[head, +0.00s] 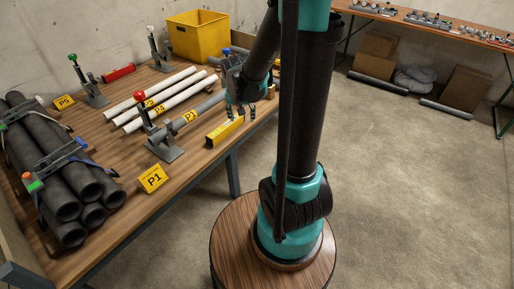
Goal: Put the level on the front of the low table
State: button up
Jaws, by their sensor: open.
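A yellow level (225,130) with a pale patch lies near the right edge of the long wooden table (125,205) at left. My gripper (241,114) points down just above and behind the level, its dark fingers spread open. Nothing shows between the fingers. Whether a finger touches the level cannot be told from this view. I cannot tell for sure which surface is the low table.
Grey and white pipes (168,96) lie behind the level, near clamp stands (165,147) and yellow number cards (152,178). Dark pipes (62,192) are stacked at left. A yellow bin (198,36) stands at the back. Another bench (430,22) is far right; the floor between is clear.

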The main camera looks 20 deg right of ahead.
jog(key=s+d+f+n+y, duration=0.1)
jog(key=s+n, duration=0.3)
jog(key=s, duration=1.3)
jog(key=shift+f+t, duration=0.2)
jog(key=shift+t, duration=0.2)
